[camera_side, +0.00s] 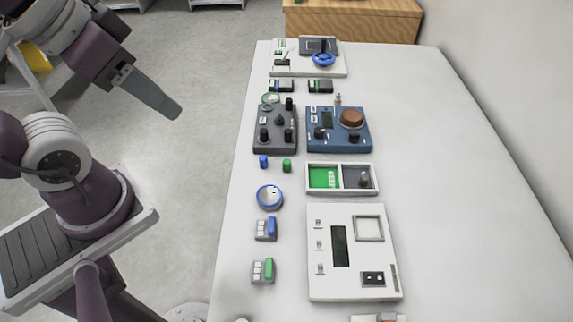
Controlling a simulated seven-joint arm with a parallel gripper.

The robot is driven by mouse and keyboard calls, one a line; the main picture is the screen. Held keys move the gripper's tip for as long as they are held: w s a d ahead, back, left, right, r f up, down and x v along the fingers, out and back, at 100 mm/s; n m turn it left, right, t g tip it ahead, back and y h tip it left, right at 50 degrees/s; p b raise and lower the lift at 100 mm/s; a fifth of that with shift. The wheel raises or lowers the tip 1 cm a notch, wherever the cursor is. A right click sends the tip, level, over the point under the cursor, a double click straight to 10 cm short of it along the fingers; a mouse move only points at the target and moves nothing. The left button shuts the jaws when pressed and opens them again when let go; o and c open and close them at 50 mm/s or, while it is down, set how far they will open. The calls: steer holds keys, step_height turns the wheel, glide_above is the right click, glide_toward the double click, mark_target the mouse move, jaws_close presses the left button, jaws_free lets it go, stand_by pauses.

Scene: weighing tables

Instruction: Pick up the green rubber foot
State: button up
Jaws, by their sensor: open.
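The green rubber foot (287,165) appears to be the small green cylinder standing upright on the white table (470,200), near its left edge. A similar blue cylinder (263,161) stands just to its left, a small gap apart. My gripper (172,108) is at the upper left, out over the floor beside the table. It is open and empty, pointing down to the right, well away from the green foot. It is seen side-on, so the gap between the fingers does not show.
Behind the green foot are a dark grey knob box (287,118) and a blue device (315,143). A white two-part tray (341,192) is to its right; a round blue-rimmed dial (269,197) is in front. The table's right side is clear.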

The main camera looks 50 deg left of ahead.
steer(key=n+g, duration=0.5)
steer(key=n, duration=1.1)
glide_above(287, 161)
step_height(287, 161, down, 21)
steer(key=shift+n+g, duration=0.3)
steer(key=shift+n, duration=0.3)
step_height(287, 161, down, 9)
steer(key=shift+f, duration=0.5)
steer(key=shift+c, duration=0.5)
jaws_close()
